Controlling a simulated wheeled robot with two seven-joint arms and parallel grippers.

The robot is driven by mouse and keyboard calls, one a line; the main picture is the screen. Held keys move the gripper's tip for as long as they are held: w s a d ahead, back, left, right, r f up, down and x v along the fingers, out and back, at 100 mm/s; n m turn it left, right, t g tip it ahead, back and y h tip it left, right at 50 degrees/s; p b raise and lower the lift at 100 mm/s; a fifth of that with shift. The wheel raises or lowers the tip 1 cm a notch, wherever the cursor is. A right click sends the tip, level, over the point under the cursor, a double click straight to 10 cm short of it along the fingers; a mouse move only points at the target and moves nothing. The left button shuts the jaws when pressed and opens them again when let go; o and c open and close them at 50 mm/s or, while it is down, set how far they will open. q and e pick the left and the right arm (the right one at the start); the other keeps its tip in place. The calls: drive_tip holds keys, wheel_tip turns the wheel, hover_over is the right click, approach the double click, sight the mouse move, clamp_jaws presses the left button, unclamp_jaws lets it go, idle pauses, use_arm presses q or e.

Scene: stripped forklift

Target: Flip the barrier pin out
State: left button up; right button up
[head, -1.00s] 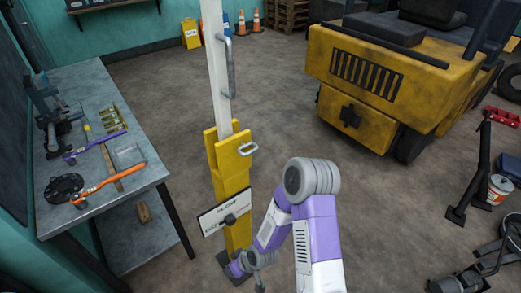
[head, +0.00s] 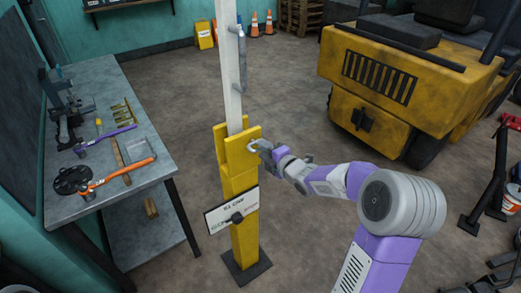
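The barrier is a white upright bar (head: 232,75) standing in a yellow post (head: 238,185). The barrier pin, a small pale grey loop (head: 252,146), sticks out on the right side of the post's top bracket. My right gripper (head: 262,148) is at this loop, its fingers right beside or around it. The fingers are small and partly hide the pin, so I cannot tell whether they are shut on it. My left gripper is not in view.
A sign plate (head: 232,210) is fixed low on the post. A metal workbench (head: 75,205) with tools stands on the left. A yellow forklift (head: 400,120) stands at the back right, and a black stand (head: 490,185) at the right edge. Floor around the post is clear.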

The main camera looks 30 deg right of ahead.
drive_tip(key=shift+x, duration=1.25)
drive_tip(key=shift+f, duration=0.1)
clamp_jaws()
